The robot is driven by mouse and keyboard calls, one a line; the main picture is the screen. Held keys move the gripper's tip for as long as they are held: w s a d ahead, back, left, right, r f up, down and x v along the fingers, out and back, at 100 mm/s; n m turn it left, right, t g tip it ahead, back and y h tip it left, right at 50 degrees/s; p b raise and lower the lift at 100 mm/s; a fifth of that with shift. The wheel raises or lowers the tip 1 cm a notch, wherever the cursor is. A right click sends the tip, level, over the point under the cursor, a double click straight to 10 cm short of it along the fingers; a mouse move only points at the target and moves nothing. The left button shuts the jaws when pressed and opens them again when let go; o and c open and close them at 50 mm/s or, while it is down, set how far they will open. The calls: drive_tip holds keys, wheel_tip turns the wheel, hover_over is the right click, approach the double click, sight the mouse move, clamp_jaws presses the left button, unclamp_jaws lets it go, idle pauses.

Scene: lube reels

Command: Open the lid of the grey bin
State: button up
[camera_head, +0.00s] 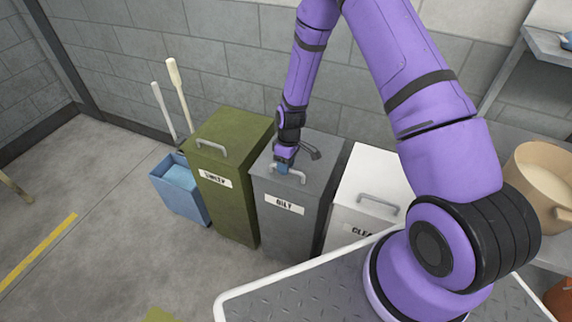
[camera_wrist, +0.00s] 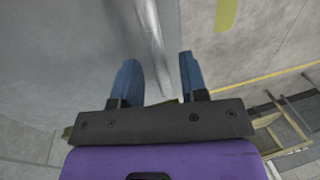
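The grey bin (camera_head: 283,228) stands in the row of bins and has a label reading "OILY". Its grey lid (camera_head: 320,160) is closed, with a handle (camera_head: 291,176) along the front edge. My gripper (camera_head: 283,166) is at this handle, pointing down. In the wrist view, my gripper (camera_wrist: 158,62) has its two blue fingers apart, and the handle bar (camera_wrist: 149,30) runs between them. The fingers do not appear to press on the bar. The lid's grey surface (camera_wrist: 60,60) fills the left of that view.
A green bin (camera_head: 225,190) stands close on the left and a white bin (camera_head: 352,195) on the right. A tan pot (camera_head: 540,180) sits on a bench at right. Open floor (camera_head: 100,240) lies front left.

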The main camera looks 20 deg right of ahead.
drive_tip(key=shift+c, duration=0.2)
clamp_jaws()
drive_tip(key=shift+r, duration=0.1)
